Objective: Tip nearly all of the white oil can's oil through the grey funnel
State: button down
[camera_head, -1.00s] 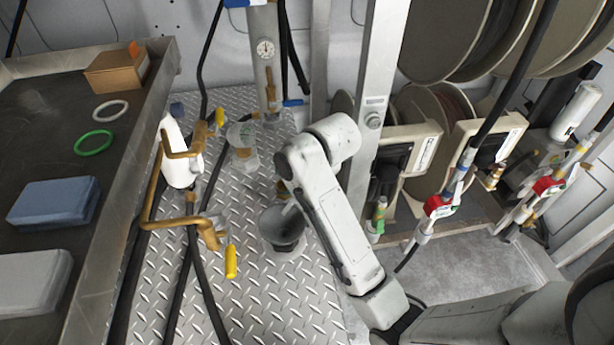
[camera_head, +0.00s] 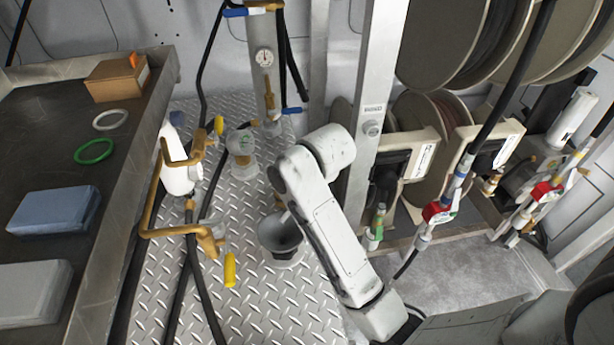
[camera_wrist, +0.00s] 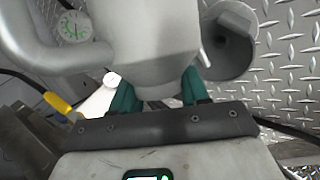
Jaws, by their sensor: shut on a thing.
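My gripper (camera_wrist: 160,97) has teal fingers, shut on the white oil can (camera_wrist: 150,45), which looks light grey in the wrist view. The can's curved handle is at the left there. A thin pale spout shows at its right, beside the mouth of the grey funnel (camera_wrist: 230,42). In the head view the funnel (camera_head: 281,240) stands on the diamond-plate floor, mouth up. A small pale tip shows at its mouth, just past my arm. My arm hides the gripper and most of the can there. I see no oil stream.
A clear jar (camera_head: 241,150) stands behind the funnel. To the left are a white bottle (camera_head: 178,172), brass pipes (camera_head: 165,232), a yellow handle (camera_head: 230,269) and black hoses. A metal bench (camera_head: 40,145) fills the far left; hose reels (camera_head: 430,125) stand at the right.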

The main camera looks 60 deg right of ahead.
jog(key=shift+d+m+y, duration=0.3)
jog(key=shift+d+y, duration=0.5)
jog(key=shift+y, duration=0.1)
jog(key=d+r+y, duration=0.1)
jog(key=y, duration=0.1)
jog(key=d+r+m+y, duration=0.1)
jog(key=shift+s+d+t+y, duration=0.2)
jog(key=shift+d+t+y, duration=0.2)
jog(key=y, duration=0.1)
jog(key=d+m+y, duration=0.1)
jog(key=shift+s+d+t+y, duration=0.1)
jog(key=shift+t+y, duration=0.2)
jog(key=shift+y, duration=0.1)
jog(key=y, duration=0.1)
jog(key=m+y, duration=0.1)
jog(key=shift+d+r+t+y, duration=0.2)
jog(key=shift+d+t+y, duration=0.1)
jog(key=shift+d+t, duration=0.1)
jog(key=shift+r, duration=0.1)
jog(key=shift+r, duration=1.9)
